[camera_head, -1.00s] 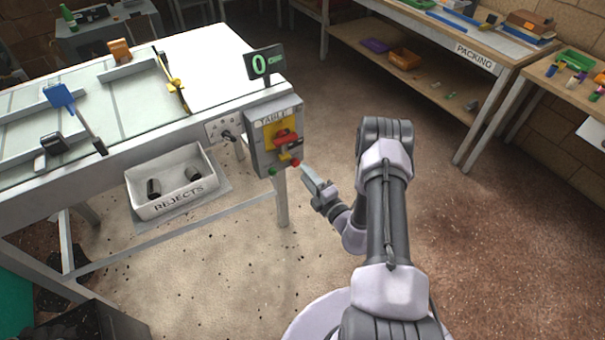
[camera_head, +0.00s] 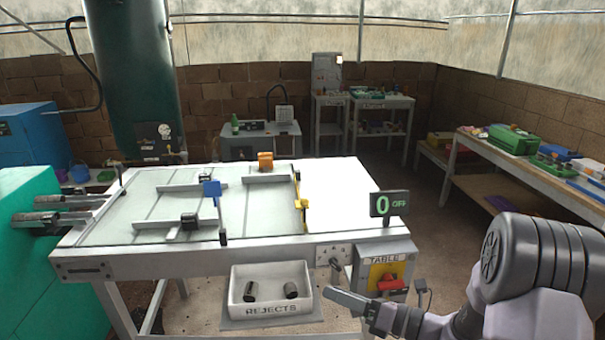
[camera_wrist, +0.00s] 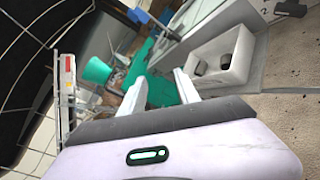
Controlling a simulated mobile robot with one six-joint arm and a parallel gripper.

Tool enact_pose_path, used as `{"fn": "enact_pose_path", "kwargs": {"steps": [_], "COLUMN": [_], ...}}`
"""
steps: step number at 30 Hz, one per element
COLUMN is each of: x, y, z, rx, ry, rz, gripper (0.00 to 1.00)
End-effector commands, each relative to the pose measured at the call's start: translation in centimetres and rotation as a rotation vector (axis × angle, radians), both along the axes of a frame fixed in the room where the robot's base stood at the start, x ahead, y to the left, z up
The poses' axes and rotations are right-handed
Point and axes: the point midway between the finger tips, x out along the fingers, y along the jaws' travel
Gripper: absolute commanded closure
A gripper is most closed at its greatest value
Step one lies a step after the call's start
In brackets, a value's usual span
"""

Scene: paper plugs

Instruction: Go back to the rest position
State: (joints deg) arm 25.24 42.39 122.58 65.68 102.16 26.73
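My gripper (camera_head: 332,293) is at the bottom centre of the head view, in front of the table and left of its switch box, with the arm coming in from the lower right. In the wrist view my gripper (camera_wrist: 160,86) shows two pale fingers apart, with nothing between them but background. The switch box (camera_head: 384,262) has a red handle (camera_head: 390,284) on a yellow plate. My gripper looks clear of the box, though the exact gap cannot be told.
The white table (camera_head: 335,200) carries rails and small blue, orange and yellow parts. The rejects box (camera_head: 238,287) under its front edge holds two dark plugs; it also shows in the wrist view (camera_wrist: 238,50). A packing bench (camera_head: 535,165) stands right. Floor between is clear.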

Motion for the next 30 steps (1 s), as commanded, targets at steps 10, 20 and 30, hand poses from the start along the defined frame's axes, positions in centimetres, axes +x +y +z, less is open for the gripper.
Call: {"fn": "enact_pose_path", "kwargs": {"steps": [10,20,30], "x": [-22.5,-24.8,-24.8], "y": [5.5,-0.2,-0.3], "z": [8.1,11.0,11.1], "rx": [-1.321,-1.942,-1.942], "ry": [-1.074,-1.536,-1.534], "rz": [1.103,1.437,1.436], "gripper": [0.62,0.62,0.62]}}
